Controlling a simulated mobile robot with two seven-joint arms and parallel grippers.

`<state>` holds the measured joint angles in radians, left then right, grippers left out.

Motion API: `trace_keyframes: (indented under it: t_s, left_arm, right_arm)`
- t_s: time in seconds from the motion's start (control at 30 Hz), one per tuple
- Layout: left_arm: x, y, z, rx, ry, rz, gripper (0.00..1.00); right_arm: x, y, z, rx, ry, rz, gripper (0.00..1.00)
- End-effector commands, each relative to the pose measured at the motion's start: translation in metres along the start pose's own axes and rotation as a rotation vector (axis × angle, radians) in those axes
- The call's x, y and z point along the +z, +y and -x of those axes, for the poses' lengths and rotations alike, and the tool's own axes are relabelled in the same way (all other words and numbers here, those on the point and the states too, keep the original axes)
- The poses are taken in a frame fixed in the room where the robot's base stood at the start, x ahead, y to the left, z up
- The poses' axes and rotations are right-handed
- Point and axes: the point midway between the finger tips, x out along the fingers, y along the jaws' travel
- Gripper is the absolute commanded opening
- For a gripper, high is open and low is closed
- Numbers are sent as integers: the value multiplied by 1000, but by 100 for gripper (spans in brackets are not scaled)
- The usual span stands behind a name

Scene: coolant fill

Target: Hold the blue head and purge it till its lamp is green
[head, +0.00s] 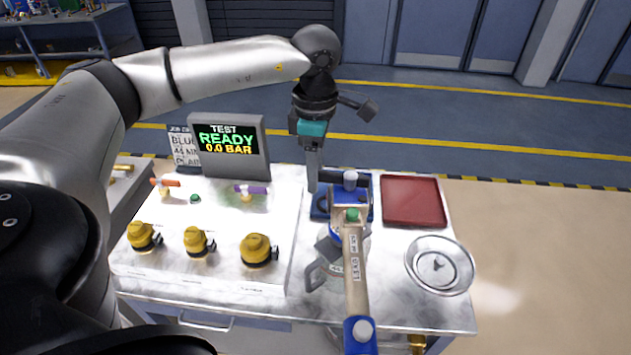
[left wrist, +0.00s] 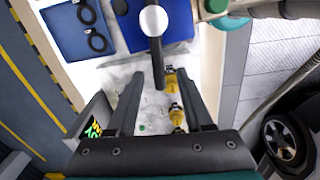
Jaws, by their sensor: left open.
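A blue block with a pale cap (head: 350,181) stands at the back middle of the bench. A tan labelled bar (head: 355,268) runs from it toward me and ends in a blue part (head: 360,336) with a pale cap. I cannot tell which blue part is the head. A green cap (head: 352,215) sits on the bar; whether it is a lit lamp is unclear. My left gripper (head: 330,180) points down close beside the block. In the left wrist view its jaws (left wrist: 160,78) are apart, with a pale ball (left wrist: 153,20) on a rod ahead; contact cannot be told. My right gripper is not identifiable.
The screen (head: 228,140) reads TEST READY 0.0 BAR. Several yellow-capped fittings (head: 258,250) line the bench's left part. A red tray (head: 412,201) and a round metal dish (head: 439,264) are at right.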

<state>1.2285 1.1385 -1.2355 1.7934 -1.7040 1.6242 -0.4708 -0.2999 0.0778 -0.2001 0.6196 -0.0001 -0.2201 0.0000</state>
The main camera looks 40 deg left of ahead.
Motion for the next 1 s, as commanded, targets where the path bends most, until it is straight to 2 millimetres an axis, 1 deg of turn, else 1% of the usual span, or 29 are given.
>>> trace_keyframes:
  t_s: [0.03, 0.1, 0.2, 0.3, 0.43, 0.63, 0.67, 1.0]
  left_arm:
    - [0, -1, -9, -4, 2, -1, 51]
    - [0, -1, -18, -2, 2, -1, 51]
    - [0, 0, -30, -2, 0, 0, 51]
    - [0, 0, -36, -1, 1, 0, 51]
    - [0, 0, -40, 0, -1, -1, 51]
    - [0, 0, -40, 0, -1, -1, 51]
    - [0, 0, -40, 0, -1, -1, 49]
    - [0, 0, -39, 0, -1, -1, 11]
  right_arm:
    - [0, 0, 2, 0, 0, 0, 63]
    - [0, 0, 3, 0, 0, 0, 63]
    - [0, 1, 4, 1, -1, 0, 63]
    - [0, 1, 4, 2, -1, 1, 63]
    - [0, 1, 4, 2, -1, 1, 63]
    - [0, 2, 4, 2, -1, 1, 63]
    - [0, 2, 4, 2, -1, 1, 63]
    - [0, 2, 4, 2, -1, 1, 63]
